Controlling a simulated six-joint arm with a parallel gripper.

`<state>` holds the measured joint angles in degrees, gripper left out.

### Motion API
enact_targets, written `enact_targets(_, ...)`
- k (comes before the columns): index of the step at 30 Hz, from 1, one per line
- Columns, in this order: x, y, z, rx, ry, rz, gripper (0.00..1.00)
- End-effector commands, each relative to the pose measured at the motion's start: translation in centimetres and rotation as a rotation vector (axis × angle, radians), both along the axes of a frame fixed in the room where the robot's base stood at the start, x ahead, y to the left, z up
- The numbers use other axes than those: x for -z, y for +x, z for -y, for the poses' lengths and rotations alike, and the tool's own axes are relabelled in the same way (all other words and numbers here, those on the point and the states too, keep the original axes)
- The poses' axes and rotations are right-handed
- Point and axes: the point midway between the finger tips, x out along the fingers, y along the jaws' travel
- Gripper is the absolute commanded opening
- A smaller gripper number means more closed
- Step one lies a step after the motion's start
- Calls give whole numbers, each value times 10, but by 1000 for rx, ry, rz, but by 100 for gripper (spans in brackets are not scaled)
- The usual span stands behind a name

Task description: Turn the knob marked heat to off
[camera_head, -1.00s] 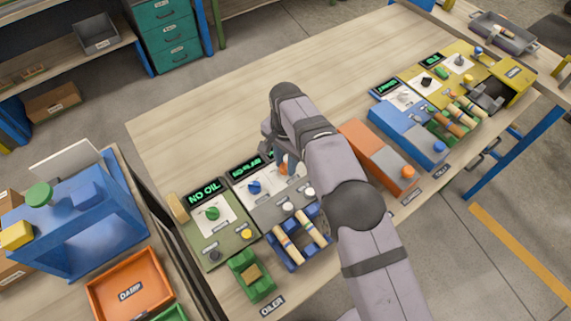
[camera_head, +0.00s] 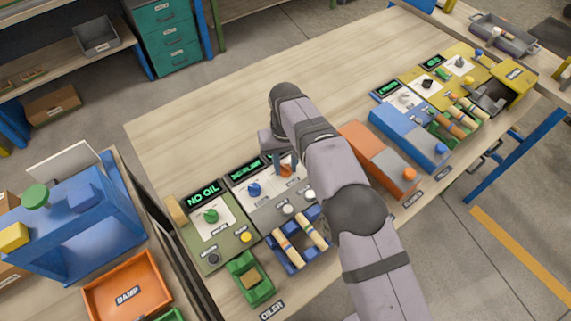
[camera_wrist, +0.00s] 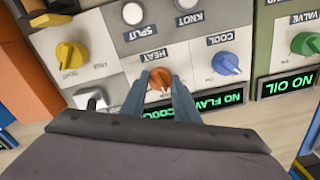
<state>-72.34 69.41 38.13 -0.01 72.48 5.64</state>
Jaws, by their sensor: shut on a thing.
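The orange knob (camera_wrist: 159,84) sits just under the printed label HEAT (camera_wrist: 153,56), which appears upside down in the wrist view. My gripper (camera_wrist: 158,80) has a finger on each side of the knob and is shut on it. The fingers hide part of the knob and its dial marks, so I cannot read its setting. In the head view the orange knob (camera_head: 286,171) shows beside my gripper (camera_head: 281,163), on a grey control panel (camera_head: 268,211).
A blue knob (camera_wrist: 226,64) marked COOL is close beside it. White buttons (camera_wrist: 132,13) marked SPLIT and KNOT are on the same panel. A yellow knob (camera_wrist: 70,55) and a green knob (camera_wrist: 305,43) flank it. A lit green display (camera_wrist: 205,105) lies beyond the knobs.

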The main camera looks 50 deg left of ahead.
Motion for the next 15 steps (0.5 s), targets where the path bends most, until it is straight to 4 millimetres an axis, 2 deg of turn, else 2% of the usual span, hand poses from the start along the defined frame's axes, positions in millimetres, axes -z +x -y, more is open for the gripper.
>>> enact_targets(15,-1,0,-1,-483,2,0,5)
